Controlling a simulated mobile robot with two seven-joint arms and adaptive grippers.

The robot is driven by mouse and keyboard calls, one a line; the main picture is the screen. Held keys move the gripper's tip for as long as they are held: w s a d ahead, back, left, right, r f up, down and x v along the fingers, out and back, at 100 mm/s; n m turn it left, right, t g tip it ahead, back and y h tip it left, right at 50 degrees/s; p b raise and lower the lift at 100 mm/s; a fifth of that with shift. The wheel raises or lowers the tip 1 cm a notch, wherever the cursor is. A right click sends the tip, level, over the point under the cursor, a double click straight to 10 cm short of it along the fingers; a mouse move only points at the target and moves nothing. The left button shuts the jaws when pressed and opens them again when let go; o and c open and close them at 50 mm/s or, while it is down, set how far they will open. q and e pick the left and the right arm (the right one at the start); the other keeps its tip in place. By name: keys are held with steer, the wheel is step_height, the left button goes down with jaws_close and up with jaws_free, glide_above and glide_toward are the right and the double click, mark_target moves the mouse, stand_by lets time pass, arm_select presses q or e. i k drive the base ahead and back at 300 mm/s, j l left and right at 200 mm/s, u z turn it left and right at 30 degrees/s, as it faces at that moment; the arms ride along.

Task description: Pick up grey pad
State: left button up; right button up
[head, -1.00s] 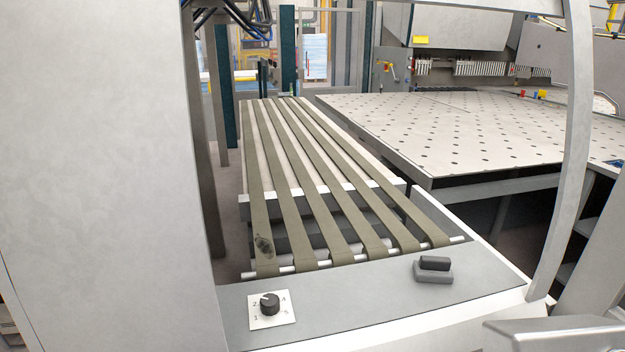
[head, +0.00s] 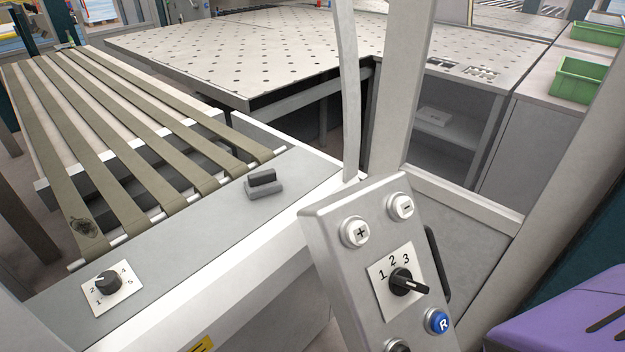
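A small grey pad (head: 265,190) lies on the flat grey ledge at the front end of the belt conveyor. A darker, near-black block (head: 262,177) sits on top of it. I cannot tell whether the two are one piece or separate.
A rotary knob (head: 108,281) stands on the ledge (head: 185,257) left of the pad. The belt conveyor (head: 120,130) lies behind. A tilted control panel (head: 345,265) and a curved upright bar (head: 348,90) stand to the right. The ledge around the pad is clear.

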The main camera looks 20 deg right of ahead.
mark_target(263, 182)
steer(key=i+z, duration=0.1)
steer(key=z, duration=0.3)
steer(key=i+l+z, duration=0.1)
steer(key=z, duration=0.3)
steer(key=i+z, duration=0.15)
steer(key=z, duration=0.25)
steer(key=k+l, duration=0.25)
steer(key=i+j, duration=0.35)
